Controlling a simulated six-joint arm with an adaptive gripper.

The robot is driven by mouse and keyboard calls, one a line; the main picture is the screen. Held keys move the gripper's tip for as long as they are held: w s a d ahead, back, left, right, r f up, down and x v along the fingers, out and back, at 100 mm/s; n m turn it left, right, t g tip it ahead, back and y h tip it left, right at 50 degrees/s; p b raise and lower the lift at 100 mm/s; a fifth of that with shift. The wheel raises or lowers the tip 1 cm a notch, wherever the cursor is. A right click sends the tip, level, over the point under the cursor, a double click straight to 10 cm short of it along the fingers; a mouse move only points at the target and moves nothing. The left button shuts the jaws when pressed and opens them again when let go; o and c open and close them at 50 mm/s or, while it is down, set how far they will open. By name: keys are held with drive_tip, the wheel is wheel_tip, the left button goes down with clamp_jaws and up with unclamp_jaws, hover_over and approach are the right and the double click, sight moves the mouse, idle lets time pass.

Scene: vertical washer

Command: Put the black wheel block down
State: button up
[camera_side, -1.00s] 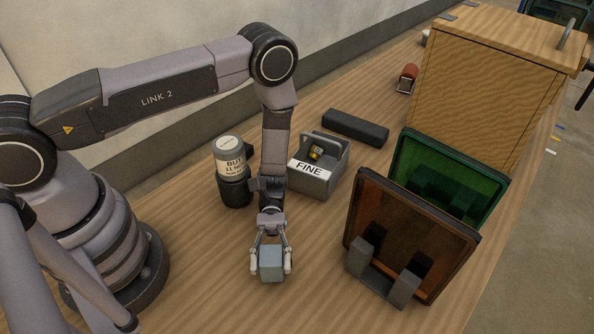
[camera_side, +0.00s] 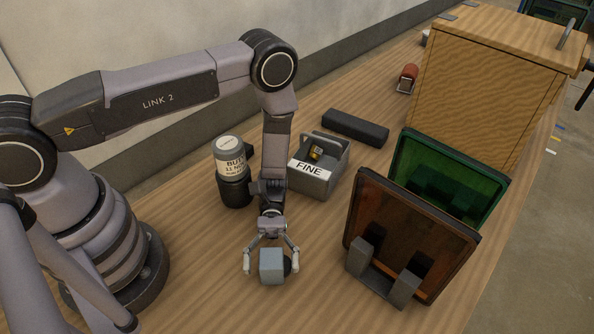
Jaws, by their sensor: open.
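The wheel block shows as a small blue-grey cube (camera_side: 271,267) with a dark rounded part (camera_side: 287,266) at its right side. It sits upright on the wooden table, in front of my arm's base and left of the orange panel. My gripper (camera_side: 270,270) points down over it with its fingers spread, one on each side. There is a gap between the left finger and the block. The right finger is close to the dark part, and I cannot tell whether they touch. The block's far side is hidden.
A grey bin (camera_side: 318,181) labelled FINE and a labelled canister (camera_side: 230,158) in a dark holder stand behind my gripper. An orange panel (camera_side: 405,235) in a grey stand and a green panel (camera_side: 450,185) stand right. The table front is clear.

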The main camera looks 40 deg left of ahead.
drive_tip(key=shift+r, duration=0.1)
wheel_tip(320, 180, up, 10)
drive_tip(key=w+a+r+m+t+y, duration=0.1)
drive_tip(key=a+r+m+t+y, duration=0.35)
drive_tip(key=r, duration=0.75)
drive_tip(key=s+a+r+m+t+y, duration=0.2)
drive_tip(key=s+a+r+t+y, duration=0.1)
drive_tip(key=a+r+t, duration=0.4)
drive_tip(key=s+a+r+m+t+y, duration=0.2)
drive_tip(key=a+r+t+y, duration=0.3)
drive_tip(key=a, duration=0.6)
wheel_tip(320, 180, up, 3)
drive_tip(key=shift+s+a+r+t, duration=0.1)
drive_tip(key=shift+s+a+t, duration=0.1)
drive_tip(key=shift+s+t, duration=0.65)
